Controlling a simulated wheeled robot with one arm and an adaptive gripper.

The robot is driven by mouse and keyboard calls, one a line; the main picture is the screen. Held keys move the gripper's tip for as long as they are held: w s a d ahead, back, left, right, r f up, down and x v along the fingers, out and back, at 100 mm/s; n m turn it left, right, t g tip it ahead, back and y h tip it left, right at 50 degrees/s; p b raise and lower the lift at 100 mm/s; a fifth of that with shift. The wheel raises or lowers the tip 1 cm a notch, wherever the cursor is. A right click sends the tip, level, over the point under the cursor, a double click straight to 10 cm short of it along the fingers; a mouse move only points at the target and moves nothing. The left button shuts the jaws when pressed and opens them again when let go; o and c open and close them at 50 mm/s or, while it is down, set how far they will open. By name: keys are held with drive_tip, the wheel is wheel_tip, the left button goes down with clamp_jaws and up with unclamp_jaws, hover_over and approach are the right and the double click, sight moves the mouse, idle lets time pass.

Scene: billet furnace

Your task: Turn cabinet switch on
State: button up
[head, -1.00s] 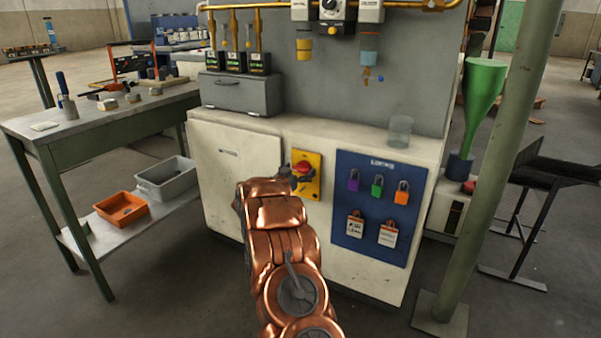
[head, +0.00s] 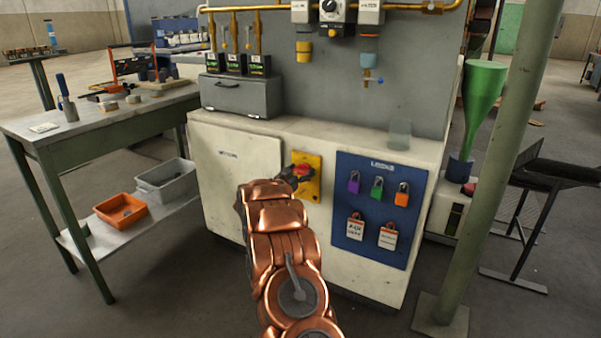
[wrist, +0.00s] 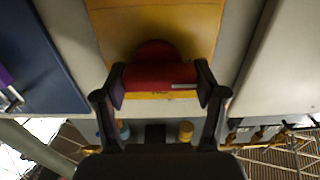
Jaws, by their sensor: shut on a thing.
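The cabinet switch is a red rotary knob (head: 303,170) on a yellow plate (head: 307,192) on the front of the cream cabinet (head: 232,180). In the wrist view the red knob (wrist: 158,76) lies between the two dark fingers of my gripper (wrist: 160,84), one at each side of it. My gripper is shut on the knob. A pale mark shows near the knob's right end. The yellow plate (wrist: 200,28) fills the upper middle of that view. In the head view my gripper (head: 291,173) is small and partly hidden behind my copper wrist.
A blue lockout board (head: 352,215) with padlocks and tags is right of the switch. A clear cup (head: 400,134) and a grey box (head: 240,95) stand on the cabinet top. A workbench (head: 105,125) is at left, a green post (head: 490,170) at right.

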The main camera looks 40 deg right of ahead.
drive_tip(key=shift+m, duration=0.3)
drive_tip(key=m, duration=0.3)
drive_tip(key=shift+m, duration=0.3)
drive_tip(key=m+b, duration=0.1)
drive_tip(key=m, duration=0.3)
drive_tip(key=shift+s, duration=0.15)
drive_tip(key=m+b, duration=0.2)
drive_tip(key=m, duration=0.1)
drive_tip(key=m+b, duration=0.1)
drive_tip(key=m, duration=0.1)
drive_tip(key=shift+s+d+f+b, duration=0.1)
drive_tip(key=shift+f+b, duration=0.15)
drive_tip(key=shift+b, duration=0.05)
drive_tip(key=m+b, duration=0.3)
drive_tip(key=m, duration=0.1)
drive_tip(key=shift+s+m+b, duration=0.1)
drive_tip(key=shift+m+b, duration=0.25)
drive_tip(key=shift+m, duration=0.05)
drive_tip(key=shift+r, duration=0.1)
drive_tip(key=o, duration=1.1)
drive_tip(key=shift+o, duration=0.2)
